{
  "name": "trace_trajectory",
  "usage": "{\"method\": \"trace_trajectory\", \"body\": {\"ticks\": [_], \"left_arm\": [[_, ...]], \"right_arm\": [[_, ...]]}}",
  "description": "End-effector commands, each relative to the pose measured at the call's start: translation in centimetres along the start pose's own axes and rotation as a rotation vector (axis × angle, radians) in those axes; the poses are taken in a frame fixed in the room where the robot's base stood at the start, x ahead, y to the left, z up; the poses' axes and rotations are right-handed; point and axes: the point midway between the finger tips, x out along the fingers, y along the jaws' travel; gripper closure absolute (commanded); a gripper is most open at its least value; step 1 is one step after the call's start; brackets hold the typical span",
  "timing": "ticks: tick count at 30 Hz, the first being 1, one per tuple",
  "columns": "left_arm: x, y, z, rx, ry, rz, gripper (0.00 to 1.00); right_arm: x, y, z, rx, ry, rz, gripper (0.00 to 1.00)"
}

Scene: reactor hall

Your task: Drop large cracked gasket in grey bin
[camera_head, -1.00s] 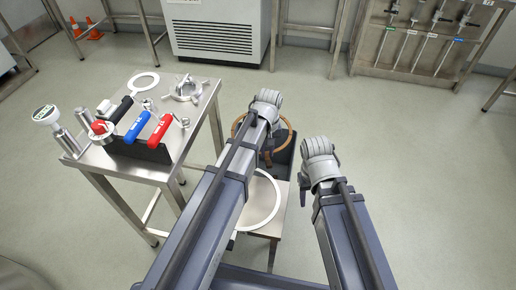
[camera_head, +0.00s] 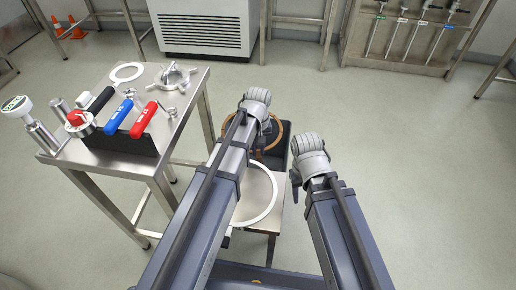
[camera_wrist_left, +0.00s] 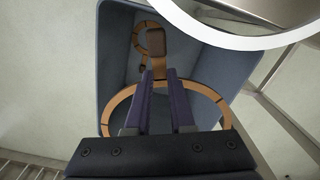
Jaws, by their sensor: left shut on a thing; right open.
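The large gasket is an orange-brown ring (camera_head: 282,133) with dark marks along it. My left gripper (camera_head: 262,143) is shut on it; in the left wrist view the fingers (camera_wrist_left: 161,85) close on its far side, by a brown tab (camera_wrist_left: 156,44). The grey bin (camera_head: 285,158) is a dark, deep, open box, with its blue-grey wall in the left wrist view (camera_wrist_left: 114,62). The ring appears over the bin's opening; its exact height is unclear. A smaller orange ring (camera_wrist_left: 137,36) shows inside the bin. My right gripper (camera_head: 295,190) is open and empty, right of the bin.
A white ring (camera_head: 270,205) lies on a low metal stand (camera_head: 262,222) on the near side of the bin. A steel table (camera_head: 185,125) at left carries red and blue handled valves and fittings. The floor at right is clear.

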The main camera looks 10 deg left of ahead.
Motion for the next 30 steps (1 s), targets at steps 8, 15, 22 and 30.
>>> {"method": "trace_trajectory", "body": {"ticks": [8, 15, 22, 30], "left_arm": [[2.8, 0.0, 0.0, 0.0, 0.0, 0.0, 1.0], [2.6, 0.0, 0.0, 0.0, 0.0, 0.0, 0.76], [2.6, 0.0, 0.0, 0.0, 0.0, 0.0, 0.5], [2.6, 0.0, 0.0, 0.0, 0.0, 0.0, 0.44]], "right_arm": [[2.8, -0.3, -0.2, -0.005, 0.002, -0.002, 0.5], [2.6, -0.3, -0.2, -0.005, 0.002, -0.002, 0.5], [2.6, -0.3, -0.2, -0.005, 0.002, -0.002, 0.5], [2.6, -0.3, -0.2, -0.005, 0.002, -0.002, 0.5]]}}
